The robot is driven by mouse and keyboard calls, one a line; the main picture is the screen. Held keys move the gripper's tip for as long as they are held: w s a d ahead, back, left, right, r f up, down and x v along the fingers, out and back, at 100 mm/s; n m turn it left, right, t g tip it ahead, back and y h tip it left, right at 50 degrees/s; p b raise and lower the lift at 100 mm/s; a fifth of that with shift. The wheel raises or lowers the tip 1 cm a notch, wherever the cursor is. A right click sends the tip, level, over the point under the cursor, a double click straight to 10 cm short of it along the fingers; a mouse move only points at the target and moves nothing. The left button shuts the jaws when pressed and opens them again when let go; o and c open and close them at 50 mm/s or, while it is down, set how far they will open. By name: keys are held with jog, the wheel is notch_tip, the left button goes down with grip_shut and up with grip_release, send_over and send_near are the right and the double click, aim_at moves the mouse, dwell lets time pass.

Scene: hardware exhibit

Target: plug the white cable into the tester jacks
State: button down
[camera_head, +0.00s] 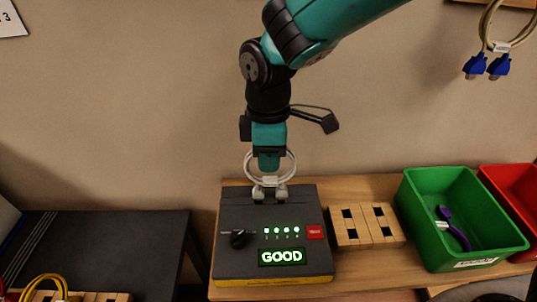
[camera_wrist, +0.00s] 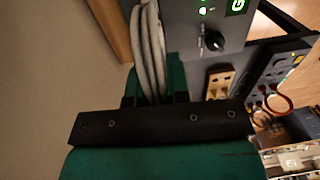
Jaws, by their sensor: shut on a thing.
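The tester (camera_head: 278,262) is a dark box on the wooden bench. Its display reads GOOD, and a row of green lights is lit above it. The white cable (camera_head: 293,163) is a coiled loop at the tester's back edge, with its two plugs (camera_head: 270,192) down at the top of the tester, where the jacks are hidden under them. My gripper (camera_head: 269,164) is above the plugs, shut on the white cable. In the wrist view the white cable (camera_wrist: 149,50) runs between the green fingers, beside the tester (camera_wrist: 190,40).
A wooden block with dark slots (camera_head: 367,226) stands right of the tester. A green bin (camera_head: 462,219) holds a purple item, with a red bin (camera_head: 513,190) beside it. A blue-plugged cable (camera_head: 488,64) hangs on the wall. A dark table (camera_head: 110,250) is at left.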

jog(key=shift+f, duration=0.65)
dwell(1.6)
jog(key=shift+c, duration=1.9)
grip_release()
jog(key=shift+r, duration=0.1)
jog(key=r+p, duration=0.6)
jog(key=r, duration=0.1)
jog(key=shift+w+r, duration=0.2)
